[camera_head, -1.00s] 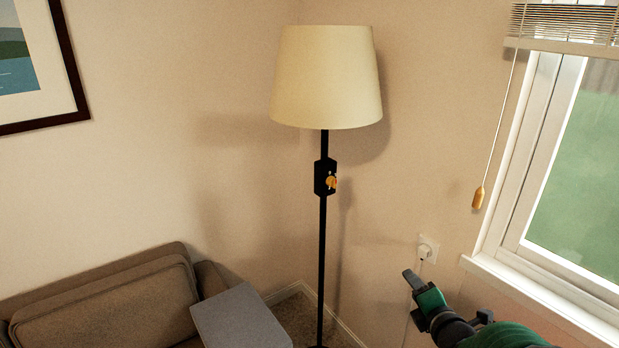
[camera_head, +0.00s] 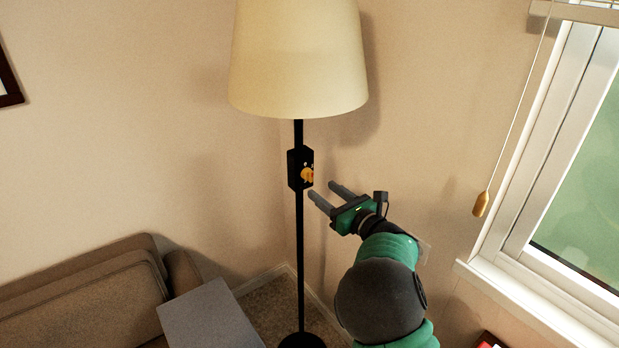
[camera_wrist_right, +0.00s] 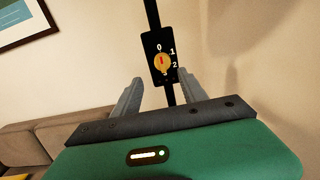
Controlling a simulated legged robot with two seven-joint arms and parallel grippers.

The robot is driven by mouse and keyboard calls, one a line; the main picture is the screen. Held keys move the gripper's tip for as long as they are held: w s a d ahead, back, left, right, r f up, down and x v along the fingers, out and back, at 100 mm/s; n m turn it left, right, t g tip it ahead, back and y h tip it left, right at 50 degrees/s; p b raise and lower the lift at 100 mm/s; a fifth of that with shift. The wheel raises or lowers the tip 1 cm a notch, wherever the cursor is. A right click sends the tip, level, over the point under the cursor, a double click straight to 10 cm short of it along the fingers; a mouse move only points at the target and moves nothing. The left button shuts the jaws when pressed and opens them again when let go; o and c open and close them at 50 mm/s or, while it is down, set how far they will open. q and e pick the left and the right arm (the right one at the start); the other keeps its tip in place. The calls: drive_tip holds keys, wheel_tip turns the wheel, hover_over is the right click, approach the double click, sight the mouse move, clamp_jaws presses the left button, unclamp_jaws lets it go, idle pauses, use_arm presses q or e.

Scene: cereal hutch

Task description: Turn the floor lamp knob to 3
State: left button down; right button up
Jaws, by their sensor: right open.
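The floor lamp has a cream shade (camera_head: 298,60) and a thin black pole (camera_head: 300,240). A black switch box (camera_head: 294,168) on the pole carries a round yellow knob (camera_head: 307,174). In the right wrist view the knob (camera_wrist_right: 162,64) has a red mark that points up towards the 0; a 1 and a 2 are printed to its right. My right gripper (camera_head: 321,193) is open and empty, just right of and slightly below the knob, apart from it. In the wrist view the knob appears beyond and between the two fingers. My left gripper is not in view.
A brown sofa (camera_head: 80,295) and a grey box-like surface (camera_head: 208,318) stand at the lower left. A window (camera_head: 570,190) with a hanging cord pull (camera_head: 481,204) is on the right.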

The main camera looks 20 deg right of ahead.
sight(312, 180)
drive_tip(key=p+x, duration=0.1)
drive_tip(key=x, duration=0.5)
drive_tip(key=shift+w, duration=0.4)
drive_tip(key=c, duration=0.3)
drive_tip(key=shift+d, duration=0.45)
drive_tip(key=c, duration=0.7)
drive_tip(key=shift+a, duration=0.15)
clamp_jaws()
